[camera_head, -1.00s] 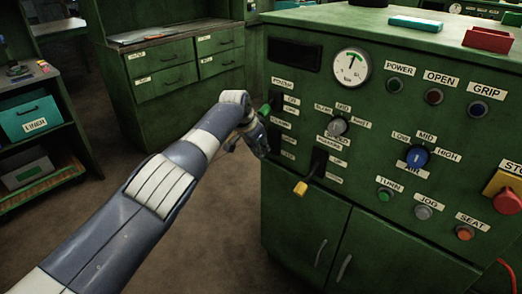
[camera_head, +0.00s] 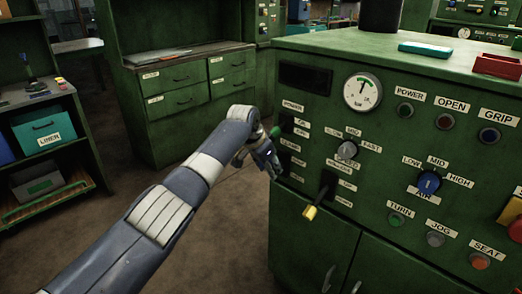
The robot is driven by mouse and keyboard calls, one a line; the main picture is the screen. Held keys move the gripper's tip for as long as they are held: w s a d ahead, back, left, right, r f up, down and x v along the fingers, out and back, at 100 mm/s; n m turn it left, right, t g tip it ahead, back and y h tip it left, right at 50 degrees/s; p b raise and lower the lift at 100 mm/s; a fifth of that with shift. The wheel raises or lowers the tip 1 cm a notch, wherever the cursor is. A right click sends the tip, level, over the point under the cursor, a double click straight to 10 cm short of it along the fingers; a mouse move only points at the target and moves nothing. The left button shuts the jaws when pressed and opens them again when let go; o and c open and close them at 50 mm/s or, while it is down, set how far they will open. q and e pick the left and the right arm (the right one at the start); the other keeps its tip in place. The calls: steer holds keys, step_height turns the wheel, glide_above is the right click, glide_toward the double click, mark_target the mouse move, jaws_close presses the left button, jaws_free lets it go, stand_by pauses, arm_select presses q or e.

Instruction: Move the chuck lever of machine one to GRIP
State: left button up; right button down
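The green machine's panel (camera_head: 318,128) fills the right half of the head view. A lever with a green tip (camera_head: 276,132) sticks out at its left edge. A lever with a yellow tip (camera_head: 310,212) hangs downward below and right of it. Their small labels are too blurred to tell which lever is the chuck lever. My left gripper (camera_head: 265,162) is at the panel's left edge, just below the green tip and above left of the yellow tip. I cannot tell whether it touches the panel, and its finger gap is unclear. My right gripper is out of view.
A gauge (camera_head: 362,91), a grey knob (camera_head: 347,150), a blue knob (camera_head: 428,183) and several buttons are on the panel. A teal box (camera_head: 425,49) and a red tray (camera_head: 497,66) lie on top. A drawer cabinet (camera_head: 184,90) stands behind. Floor shows left of the machine.

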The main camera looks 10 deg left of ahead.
arm_select(q)
steer(key=v, duration=1)
